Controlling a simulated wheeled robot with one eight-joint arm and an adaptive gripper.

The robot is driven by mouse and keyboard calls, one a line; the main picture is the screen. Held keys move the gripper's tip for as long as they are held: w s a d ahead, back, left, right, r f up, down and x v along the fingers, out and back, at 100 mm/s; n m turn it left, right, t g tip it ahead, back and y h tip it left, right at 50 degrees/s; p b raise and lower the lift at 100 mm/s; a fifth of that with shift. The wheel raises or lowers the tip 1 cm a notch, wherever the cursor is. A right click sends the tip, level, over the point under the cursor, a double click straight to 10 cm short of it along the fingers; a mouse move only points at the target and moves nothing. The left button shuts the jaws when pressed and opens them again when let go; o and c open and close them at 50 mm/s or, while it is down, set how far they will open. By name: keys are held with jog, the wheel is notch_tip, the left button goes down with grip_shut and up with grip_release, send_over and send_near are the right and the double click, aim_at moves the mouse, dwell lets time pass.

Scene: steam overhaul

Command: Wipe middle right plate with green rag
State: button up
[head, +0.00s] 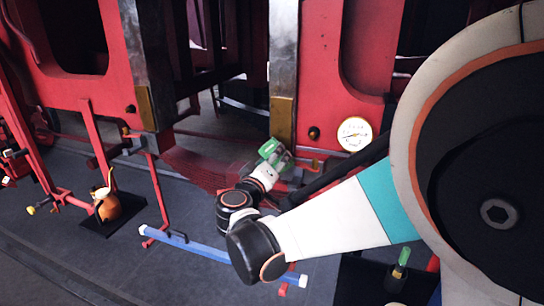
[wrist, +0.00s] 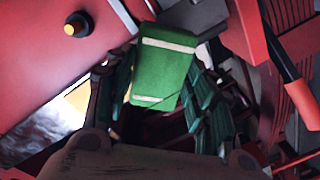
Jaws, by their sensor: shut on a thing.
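My gripper (head: 273,158) is low beside the red frame, just below a brass-coloured plate (head: 283,117) at the foot of a grey metal upright (head: 284,50). The green rag (wrist: 165,68), a folded green block with pale bands, is between the dark fingers of my gripper (wrist: 160,95) in the wrist view. The gripper is shut on it. A similar brass plate (head: 147,108) is on the upright further left. I cannot tell which plate is the task's middle right one, nor whether the rag touches a plate.
A round white gauge (head: 354,133) is on the red frame right of my gripper. An orange oil can (head: 106,204) stands on a dark mat at left. A blue bar (head: 185,243) lies low in front. A green-topped bottle (head: 399,266) stands at lower right.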

aim_at(275, 145)
jog(key=shift+w+d, duration=0.25)
jog(key=shift+w, duration=0.45)
jog(key=shift+r, duration=0.1)
jog(key=shift+r+p, duration=1.2)
jog(key=shift+r, duration=0.75)
jog(key=shift+f, duration=0.1)
jog(key=shift+w+f+b, duration=0.1)
jog(key=shift+f+b, duration=1.75)
jog(key=shift+f, duration=0.1)
jog(key=shift+v, duration=2.85)
